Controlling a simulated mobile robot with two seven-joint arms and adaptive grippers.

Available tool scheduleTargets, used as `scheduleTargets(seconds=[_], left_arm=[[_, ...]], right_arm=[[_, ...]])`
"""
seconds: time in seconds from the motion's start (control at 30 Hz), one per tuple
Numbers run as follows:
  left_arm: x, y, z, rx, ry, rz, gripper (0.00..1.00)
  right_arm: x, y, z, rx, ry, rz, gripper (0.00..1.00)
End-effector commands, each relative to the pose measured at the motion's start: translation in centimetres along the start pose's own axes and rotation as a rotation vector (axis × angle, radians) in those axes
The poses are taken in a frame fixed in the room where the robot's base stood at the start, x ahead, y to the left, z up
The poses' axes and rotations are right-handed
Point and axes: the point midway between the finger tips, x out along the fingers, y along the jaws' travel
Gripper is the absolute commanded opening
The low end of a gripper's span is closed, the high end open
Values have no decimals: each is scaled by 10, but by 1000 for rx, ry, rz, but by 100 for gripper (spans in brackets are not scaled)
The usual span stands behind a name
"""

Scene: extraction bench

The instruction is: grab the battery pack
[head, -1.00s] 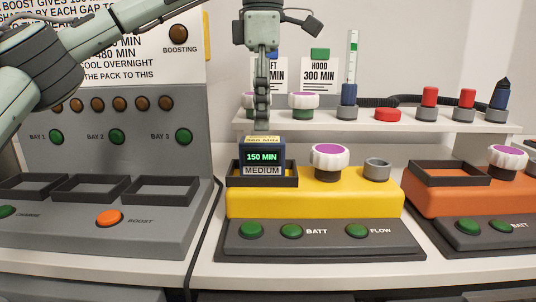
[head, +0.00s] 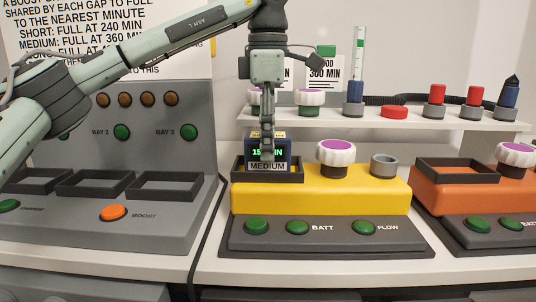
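The battery pack (head: 282,153) is a dark blue block with a green "15… MIN" display, partly covered, and a "MEDIUM" label. It stands in the black-rimmed bay (head: 238,174) on the left of the yellow unit (head: 330,198). My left gripper (head: 267,155) points straight down at the pack, and a finger overlaps the middle of the display. The gripper shows edge-on, so its opening and any grip on the pack are hidden. My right gripper is not in view.
A grey charging station (head: 130,215) with empty bays is at left. A white-purple knob (head: 336,153) and a grey cup (head: 384,165) are right of the pack. An orange unit (head: 460,197) is further right. A white shelf (head: 420,122) holds small parts behind.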

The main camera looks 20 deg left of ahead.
Motion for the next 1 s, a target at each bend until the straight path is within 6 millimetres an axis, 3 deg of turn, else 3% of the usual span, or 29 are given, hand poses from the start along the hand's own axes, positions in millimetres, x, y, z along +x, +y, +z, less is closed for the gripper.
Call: scheduleTargets(seconds=[0.03, 0.3, 0.73, 0.9, 1.0], left_arm=[[0, 0, 0, 0, 0, 0, 30], [0, 0, 0, 1, 0, -1, 0], [-9, 0, 1, 0, -3, 2, 0], [-32, 0, 1, 0, -3, 4, 0], [-49, -2, -2, -1, -2, 6, 0]], right_arm=[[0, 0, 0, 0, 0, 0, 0], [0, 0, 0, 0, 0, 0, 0], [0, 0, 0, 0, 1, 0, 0], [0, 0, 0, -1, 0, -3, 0], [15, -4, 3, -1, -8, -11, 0]])
